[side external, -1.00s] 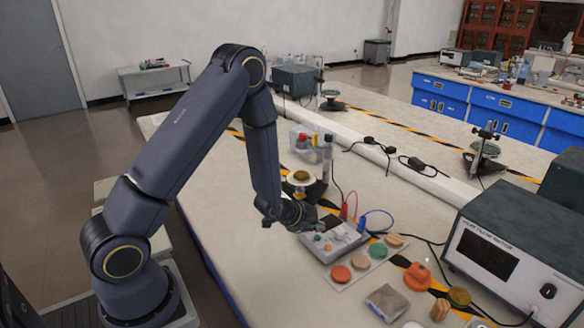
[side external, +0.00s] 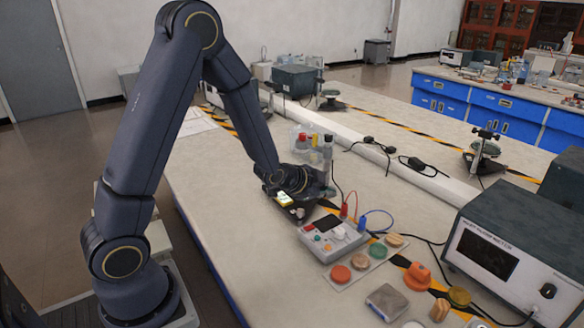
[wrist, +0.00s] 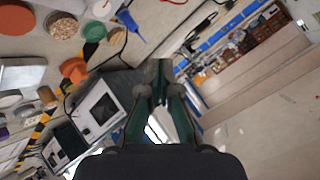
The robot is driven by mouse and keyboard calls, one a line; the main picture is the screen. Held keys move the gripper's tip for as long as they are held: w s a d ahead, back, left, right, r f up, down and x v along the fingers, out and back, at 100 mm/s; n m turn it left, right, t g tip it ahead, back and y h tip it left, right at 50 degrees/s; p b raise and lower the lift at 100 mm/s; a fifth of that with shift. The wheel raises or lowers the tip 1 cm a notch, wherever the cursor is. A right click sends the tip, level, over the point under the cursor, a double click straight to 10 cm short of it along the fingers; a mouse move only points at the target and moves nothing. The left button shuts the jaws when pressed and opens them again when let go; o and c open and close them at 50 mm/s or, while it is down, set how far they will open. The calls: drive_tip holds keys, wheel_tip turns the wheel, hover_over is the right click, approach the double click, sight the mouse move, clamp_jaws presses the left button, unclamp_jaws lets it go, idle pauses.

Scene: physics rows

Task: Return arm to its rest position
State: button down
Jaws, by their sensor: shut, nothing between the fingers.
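My arm is raised in a high bend over the left part of the bench (side external: 240,235) in the side view. Its wrist end hangs low behind the grey control box. In the wrist view my gripper (wrist: 160,75) is shut, with its fingers together and nothing between them. In the side view the fingertips are hard to make out against the dark stand around the wrist. The grey control box (side external: 330,238), with plugs and small buttons, sits on the bench in front of the gripper, apart from it.
A pad with coloured discs (side external: 362,262), an orange piece (side external: 417,276) and a grey block (side external: 387,302) lie right of the box. A big meter (side external: 505,260) stands at the right. Bottles (side external: 316,148) stand close behind my wrist. The bench's left part is clear.

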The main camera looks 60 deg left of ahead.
wheel_tip(320, 180, up, 12)
drive_tip(key=d+t, duration=0.2)
drive_tip(key=s+d+r+n, duration=0.2)
drive_tip(key=s+r+n, duration=0.1)
drive_tip(key=s+r, duration=0.6)
drive_tip(key=s+d+f+n+g, duration=0.1)
drive_tip(key=s+f+n+g, duration=0.1)
drive_tip(key=s, duration=0.7)
drive_tip(key=s+d+f+n+g+h, duration=0.1)
drive_tip(key=s+f+n+g, duration=0.2)
drive_tip(key=s+g, duration=0.2)
drive_tip(key=s, duration=0.3)
drive_tip(key=shift+s, duration=0.35)
